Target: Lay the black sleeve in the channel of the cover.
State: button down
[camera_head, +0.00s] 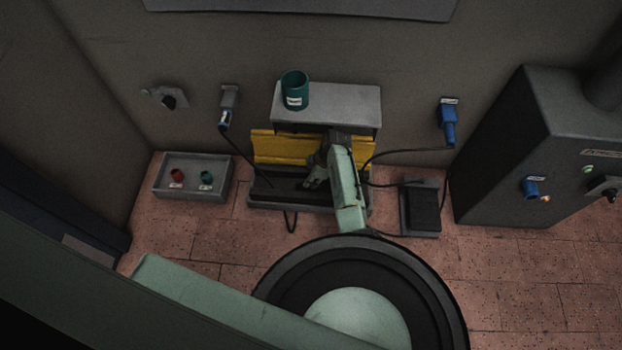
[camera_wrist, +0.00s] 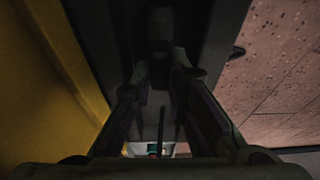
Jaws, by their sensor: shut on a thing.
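My gripper (camera_head: 314,181) is low over the dark bed in front of the yellow panel (camera_head: 285,148), in the middle of the head view. In the wrist view its two fingers (camera_wrist: 163,78) come close together, shut on a dark round thing (camera_wrist: 160,28), which looks like the black sleeve. The sleeve points along the dark trough (camera_wrist: 97,35), apparently the cover's channel. Whether it touches the trough floor is too dark to tell. In the head view my arm and fingers hide most of the sleeve.
A grey shelf (camera_head: 345,103) with a teal cup (camera_head: 295,92) stands behind the panel. A grey tray (camera_head: 160,187) with red and green pieces lies left; a pedal (camera_head: 424,208) lies right.

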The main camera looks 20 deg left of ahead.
jog(key=c, duration=1.6)
grip_release()
jog(key=shift+f, duration=0.15)
jog(key=shift+o, duration=0.2)
jog(key=shift+r+p, duration=0.3)
jog(key=shift+r, duration=0.05)
jog(key=shift+w+d+r, duration=0.15)
jog(key=shift+r, duration=0.35)
jog(key=w+d, duration=0.1)
jog(key=d, duration=0.2)
jog(key=w+d, duration=0.1)
jog(key=d, duration=0.3)
jog(key=w+d+b, duration=0.1)
jog(key=d, duration=0.3)
jog(key=shift+w+d+f, duration=0.1)
jog(key=shift+w+d, duration=0.15)
